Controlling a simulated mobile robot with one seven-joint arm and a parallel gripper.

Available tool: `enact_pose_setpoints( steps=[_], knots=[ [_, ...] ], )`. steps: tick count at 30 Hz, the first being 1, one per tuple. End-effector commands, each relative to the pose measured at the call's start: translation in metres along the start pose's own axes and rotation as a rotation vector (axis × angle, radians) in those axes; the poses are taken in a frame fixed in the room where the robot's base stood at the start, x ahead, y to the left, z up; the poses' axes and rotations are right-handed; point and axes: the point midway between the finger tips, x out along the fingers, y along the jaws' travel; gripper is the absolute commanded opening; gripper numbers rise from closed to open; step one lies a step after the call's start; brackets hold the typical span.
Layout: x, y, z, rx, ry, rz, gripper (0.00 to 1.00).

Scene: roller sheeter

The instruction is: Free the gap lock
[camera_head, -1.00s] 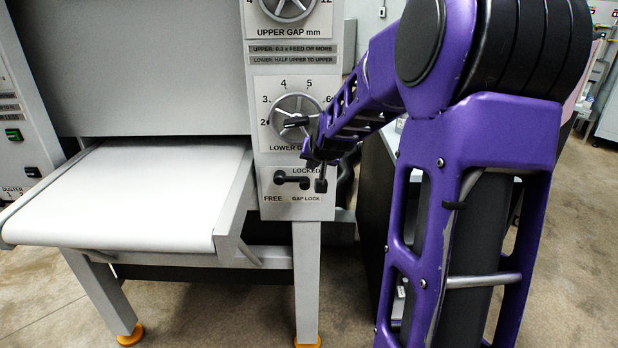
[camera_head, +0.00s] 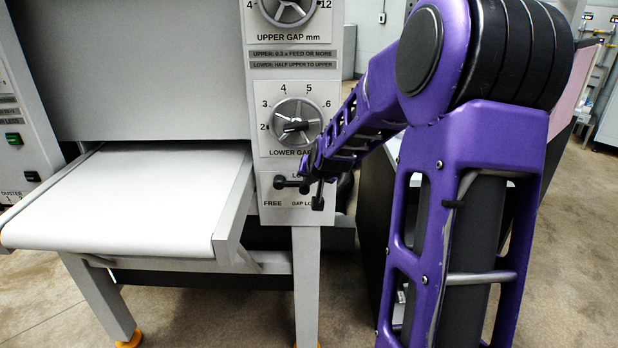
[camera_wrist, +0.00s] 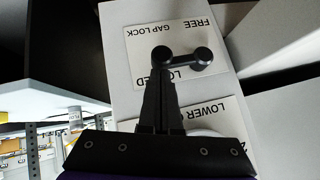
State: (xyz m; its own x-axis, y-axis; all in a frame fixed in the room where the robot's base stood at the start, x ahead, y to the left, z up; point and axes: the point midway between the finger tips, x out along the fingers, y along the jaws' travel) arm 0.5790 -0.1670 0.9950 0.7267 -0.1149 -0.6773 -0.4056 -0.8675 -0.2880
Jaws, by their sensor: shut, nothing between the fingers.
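The gap lock is a short black lever (camera_head: 290,183) on the white panel below the lower gap dial. It lies about level, between the LOCKED label above and the FREE label at lower left. In the wrist view, turned upside down, the lever (camera_wrist: 184,54) shows a round black end on each side. My gripper (camera_head: 318,196) is at the lever's right end in the head view. In the wrist view my gripper (camera_wrist: 160,78) is shut and empty, its tips close to that same end. I cannot tell whether they touch. My fingers partly cover the LOCKED label.
The lower gap dial (camera_head: 297,123) sits just above the lock, and the upper gap dial (camera_head: 287,8) higher up. A white belt table (camera_head: 120,200) juts out to the left. A dark cabinet (camera_head: 372,225) stands right of the panel.

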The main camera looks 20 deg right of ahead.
Motion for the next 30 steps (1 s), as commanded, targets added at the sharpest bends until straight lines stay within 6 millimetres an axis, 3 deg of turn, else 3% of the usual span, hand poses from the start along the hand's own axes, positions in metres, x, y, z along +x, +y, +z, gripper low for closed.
enact_pose_setpoints(
  steps=[30],
  knots=[
    [0.0072,0.0046,0.0084,0.109,-0.004,-0.103,0.0]
  ],
)
